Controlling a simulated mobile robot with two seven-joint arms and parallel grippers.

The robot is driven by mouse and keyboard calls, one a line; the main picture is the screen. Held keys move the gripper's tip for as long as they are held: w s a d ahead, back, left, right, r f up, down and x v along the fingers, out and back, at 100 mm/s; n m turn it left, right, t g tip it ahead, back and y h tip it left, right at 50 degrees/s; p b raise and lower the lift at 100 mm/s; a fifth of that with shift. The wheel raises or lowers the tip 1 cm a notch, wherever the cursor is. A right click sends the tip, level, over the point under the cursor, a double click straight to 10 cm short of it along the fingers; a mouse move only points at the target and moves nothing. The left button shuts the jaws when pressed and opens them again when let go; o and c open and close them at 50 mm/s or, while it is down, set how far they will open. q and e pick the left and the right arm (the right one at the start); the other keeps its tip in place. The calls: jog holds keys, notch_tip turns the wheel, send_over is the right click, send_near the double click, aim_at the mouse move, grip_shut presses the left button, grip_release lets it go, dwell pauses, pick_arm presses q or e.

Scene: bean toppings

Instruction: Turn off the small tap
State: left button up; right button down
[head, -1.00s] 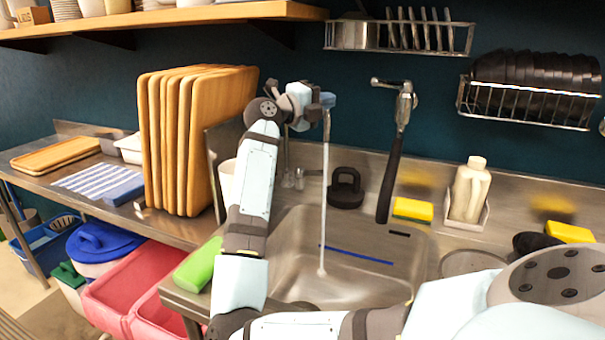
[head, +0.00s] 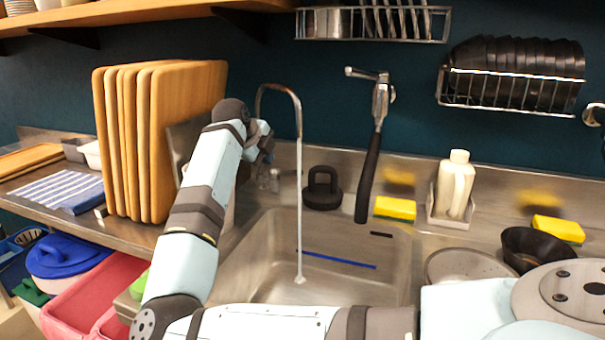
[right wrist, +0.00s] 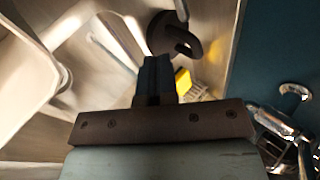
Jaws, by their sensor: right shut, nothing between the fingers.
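The small tap (head: 297,100) has a thin curved metal spout at the back left of the sink (head: 340,285). A stream of water (head: 299,220) runs from it down into the basin. A small metal fitting (head: 275,180) stands at its foot. Chrome tap parts (right wrist: 290,130) show at the right of that view, apart from the fingers. My left gripper is not in view.
A larger tap with a black hose (head: 369,165) hangs on the wall. A black ring-handled object (head: 322,190), a yellow sponge (head: 395,208) and a white bottle (head: 455,185) line the sink's back ledge. Upright wooden boards (head: 150,140) stand close on the left.

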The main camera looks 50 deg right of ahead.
aim_at(286, 173)
jog(key=b+x, duration=0.1)
jog(key=x, duration=0.9)
jog(key=shift+w+f, duration=0.1)
jog(key=shift+f, duration=0.05)
jog(key=shift+w+d, duration=0.15)
jog(key=shift+d, duration=0.4)
jog(key=shift+w+d, duration=0.15)
jog(key=shift+d, duration=0.45)
jog(key=shift+w+d+f+b, duration=0.15)
jog(key=shift+d+b, duration=0.15)
jog(key=shift+d, duration=0.3)
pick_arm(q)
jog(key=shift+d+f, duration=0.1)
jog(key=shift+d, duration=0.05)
